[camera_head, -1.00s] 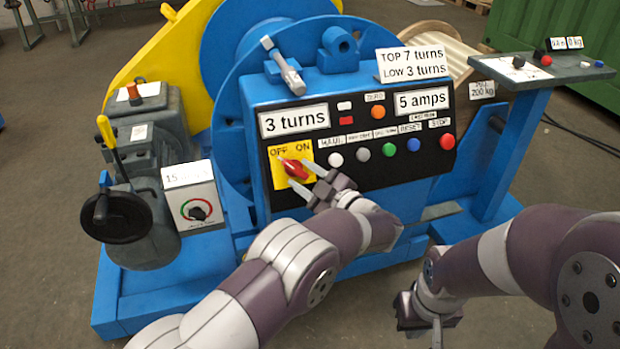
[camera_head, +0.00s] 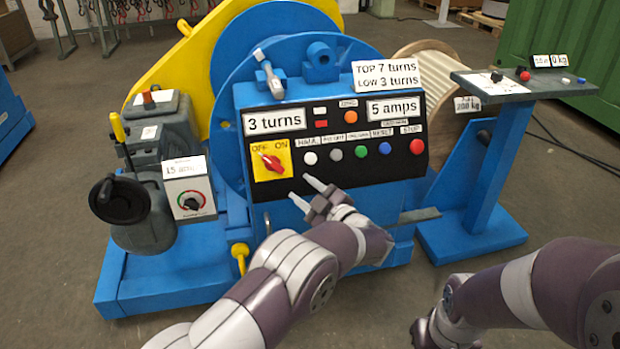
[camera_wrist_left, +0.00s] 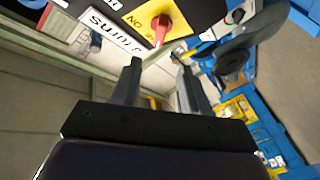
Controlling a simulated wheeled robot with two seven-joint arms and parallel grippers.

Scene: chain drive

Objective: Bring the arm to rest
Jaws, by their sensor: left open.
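My right arm comes in at the lower right of the head view. What shows of its end is cut off at the bottom edge, so its fingers are not seen.
The blue winch machine (camera_head: 165,272) stands ahead with a handwheel (camera_head: 120,200) and a dial box (camera_head: 190,190) at left. A side desk (camera_head: 525,88) on a blue post stands at right. Open floor (camera_head: 55,215) lies to the left.

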